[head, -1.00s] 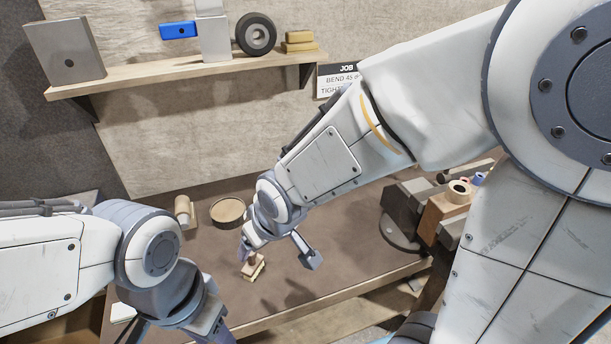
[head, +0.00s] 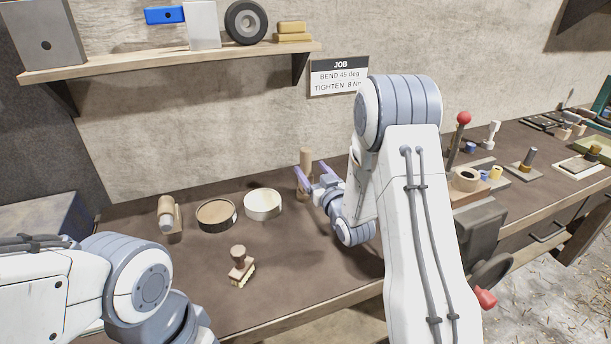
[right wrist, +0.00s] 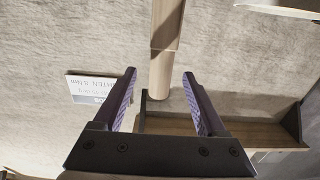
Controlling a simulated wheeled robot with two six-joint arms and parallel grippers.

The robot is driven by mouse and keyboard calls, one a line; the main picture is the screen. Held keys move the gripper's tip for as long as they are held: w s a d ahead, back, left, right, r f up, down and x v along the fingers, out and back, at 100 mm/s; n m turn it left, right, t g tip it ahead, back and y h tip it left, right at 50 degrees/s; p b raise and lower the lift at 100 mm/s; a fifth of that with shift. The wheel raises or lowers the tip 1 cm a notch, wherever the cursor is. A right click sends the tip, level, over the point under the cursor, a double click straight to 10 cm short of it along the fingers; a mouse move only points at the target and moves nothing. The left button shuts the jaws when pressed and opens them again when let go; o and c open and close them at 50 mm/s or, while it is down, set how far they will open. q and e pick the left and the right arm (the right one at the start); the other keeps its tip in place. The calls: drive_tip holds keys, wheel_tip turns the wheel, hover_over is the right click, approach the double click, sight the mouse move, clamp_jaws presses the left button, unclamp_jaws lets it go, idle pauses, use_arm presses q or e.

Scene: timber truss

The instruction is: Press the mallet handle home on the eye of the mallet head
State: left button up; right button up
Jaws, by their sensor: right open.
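A pale wooden upright piece (head: 306,158), which looks like the mallet handle, stands at the back of the bench. My right gripper (head: 313,174) is open, its two purple fingers pointing at this piece from the near side. In the right wrist view, the piece (right wrist: 161,72) shows beyond and between the open fingers (right wrist: 160,100), with a wider, darker section joining it. I cannot tell whether a finger touches it. A wooden cylinder with a pale end (head: 168,214), perhaps the mallet head, lies on a block at the back left. Its eye is not clear. My left gripper is out of view.
Two round tins, one brown (head: 216,215) and one white (head: 263,204), stand left of the right gripper. A small brush (head: 240,266) is on the bench in front. A shelf (head: 170,61) hangs above. The bench middle is mostly clear.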

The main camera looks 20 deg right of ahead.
sight(301, 156)
drive_tip(key=shift+w, duration=1)
drive_tip(key=w+p, duration=0.1)
drive_tip(key=w, duration=0.1)
drive_tip(key=w+p, duration=0.1)
drive_tip(key=w, duration=0.1)
drive_tip(key=shift+w+a+r, duration=0.2)
drive_tip(key=shift+w, duration=0.2)
drive_tip(key=shift+w+f, duration=0.1)
drive_tip(key=shift+w, duration=0.2)
drive_tip(key=shift+c, duration=0.3)
clamp_jaws()
